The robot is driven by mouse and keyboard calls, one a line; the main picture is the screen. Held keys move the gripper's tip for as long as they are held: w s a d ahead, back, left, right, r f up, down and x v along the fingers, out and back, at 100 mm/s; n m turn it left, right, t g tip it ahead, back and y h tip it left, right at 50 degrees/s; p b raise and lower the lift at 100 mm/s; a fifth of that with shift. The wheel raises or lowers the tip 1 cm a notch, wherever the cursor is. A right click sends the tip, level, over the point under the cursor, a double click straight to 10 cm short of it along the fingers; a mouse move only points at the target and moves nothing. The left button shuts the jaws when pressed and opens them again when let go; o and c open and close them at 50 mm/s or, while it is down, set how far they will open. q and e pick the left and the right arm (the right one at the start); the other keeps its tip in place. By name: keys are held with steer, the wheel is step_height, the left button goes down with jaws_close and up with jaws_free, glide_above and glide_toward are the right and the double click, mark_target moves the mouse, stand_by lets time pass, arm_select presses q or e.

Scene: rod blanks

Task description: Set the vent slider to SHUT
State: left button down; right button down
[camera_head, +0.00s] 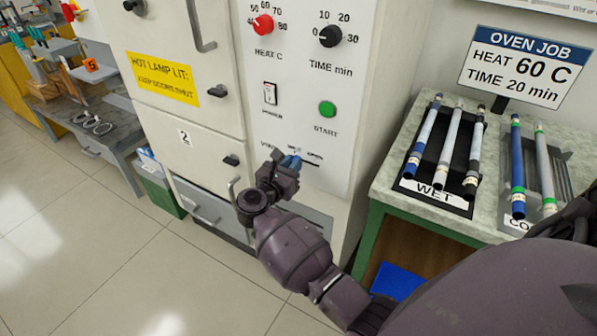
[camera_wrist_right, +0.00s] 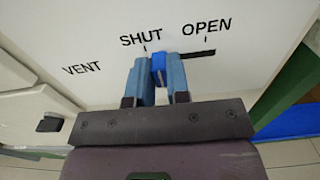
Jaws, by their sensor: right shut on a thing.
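The vent slider's bright blue knob (camera_wrist_right: 158,66) sits in a dark slot (camera_wrist_right: 198,55) on the white oven panel, below the printed words SHUT and OPEN. The knob is nearer the SHUT tick than the OPEN tick, and looks slightly right of the SHUT tick. My right gripper (camera_wrist_right: 160,80) is shut on the knob, with one blue-grey finger on each side. In the head view my right gripper (camera_head: 291,162) is at the panel's lower part and hides most of the slider. My left gripper is not in view.
Above the slider are a green START button (camera_head: 327,109), a power switch (camera_head: 270,93), a red heat knob (camera_head: 263,25) and a black time knob (camera_head: 330,36). Oven doors with handles are on the left. A bench (camera_head: 388,190) with rod trays stands right.

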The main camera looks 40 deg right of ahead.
steer(key=shift+w+a+r, duration=0.1)
steer(key=shift+w+a, duration=0.25)
steer(key=shift+w, duration=0.4)
steer(key=c, duration=1.1)
jaws_free()
steer(key=shift+w, duration=0.15)
steer(key=v, duration=1.1)
steer(key=shift+d, duration=0.1)
